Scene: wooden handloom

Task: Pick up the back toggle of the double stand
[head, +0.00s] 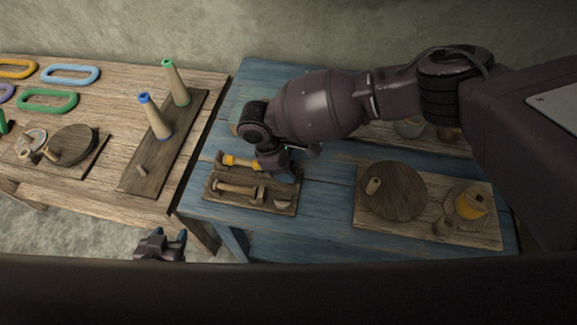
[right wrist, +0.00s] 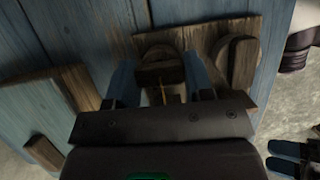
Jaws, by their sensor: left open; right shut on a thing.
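The double stand (head: 225,198) is a wooden board on the blue table's left part. Its back toggle (head: 240,161) is a small wooden spool with a yellow winding. My right gripper (head: 272,164) reaches down from the right and is shut on this toggle. In the right wrist view the toggle's end (right wrist: 160,72) lies between the two blue fingers; whether it is clear of the stand I cannot tell. The front toggle (head: 238,189) lies on the stand, and also shows in the right wrist view (right wrist: 236,60). My left gripper (head: 160,243) is open and empty, low before the tables.
On the blue table's right, a board (head: 405,236) holds a round wooden disc (head: 391,190) and a yellow spool (head: 471,205). The left table has a board with a blue-tipped cone (head: 156,118) and green-tipped cone (head: 176,83). A narrow gap separates the tables.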

